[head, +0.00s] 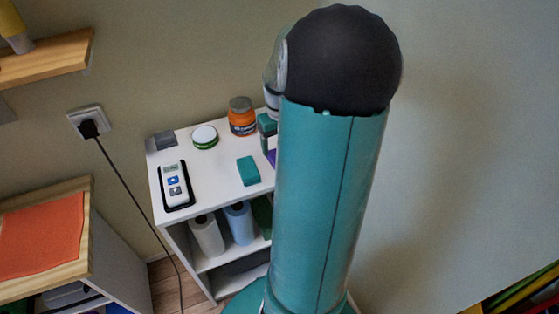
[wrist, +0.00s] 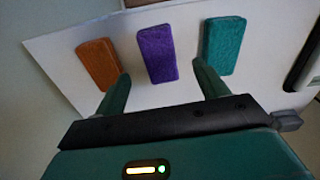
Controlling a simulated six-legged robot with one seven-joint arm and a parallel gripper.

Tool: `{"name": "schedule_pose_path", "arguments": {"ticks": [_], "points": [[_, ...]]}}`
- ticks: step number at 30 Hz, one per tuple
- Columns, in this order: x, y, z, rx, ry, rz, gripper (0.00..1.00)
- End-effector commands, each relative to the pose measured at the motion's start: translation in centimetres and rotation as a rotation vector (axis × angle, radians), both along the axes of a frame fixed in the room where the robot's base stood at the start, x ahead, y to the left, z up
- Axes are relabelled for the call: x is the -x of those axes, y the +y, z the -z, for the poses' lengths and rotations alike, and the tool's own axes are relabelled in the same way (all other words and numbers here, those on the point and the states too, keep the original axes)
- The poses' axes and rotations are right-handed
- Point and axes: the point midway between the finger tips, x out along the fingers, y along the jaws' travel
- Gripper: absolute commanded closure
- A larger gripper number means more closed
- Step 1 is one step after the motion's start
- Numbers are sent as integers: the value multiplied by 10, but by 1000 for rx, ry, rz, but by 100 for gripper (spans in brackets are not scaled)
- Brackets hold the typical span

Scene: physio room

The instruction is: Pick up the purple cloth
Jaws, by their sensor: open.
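The purple cloth (wrist: 157,53) is a folded block lying on the white top of a shelf unit. In the wrist view it lies between an orange cloth (wrist: 99,64) on the left and a teal cloth (wrist: 223,45) on the right. My gripper (wrist: 160,70) is open and empty, its two fingers spread on either side of the purple cloth's near end in the picture. I cannot tell how high the fingers are above the top. In the head view, my arm hides most of the purple cloth (head: 271,157); only a sliver shows.
The white shelf unit (head: 215,203) also bears the teal cloth (head: 248,170), a white handheld device (head: 174,184), a green-rimmed tin (head: 204,137) and an orange jar (head: 242,117). Rolls stand on its shelf. A wooden cabinet (head: 75,190) is at left; a cable hangs from the wall socket.

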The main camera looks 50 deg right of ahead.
Motion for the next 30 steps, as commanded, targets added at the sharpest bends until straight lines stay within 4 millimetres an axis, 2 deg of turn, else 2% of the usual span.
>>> {"name": "schedule_pose_path", "arguments": {"ticks": [12, 20, 27, 30], "points": [[-4, -4, 50, -1, 0, -1, 27], [-4, -4, 53, 1, 0, -2, 27], [-4, -4, 53, 0, 0, -1, 74], [-4, -4, 53, 1, 0, -1, 76]]}}
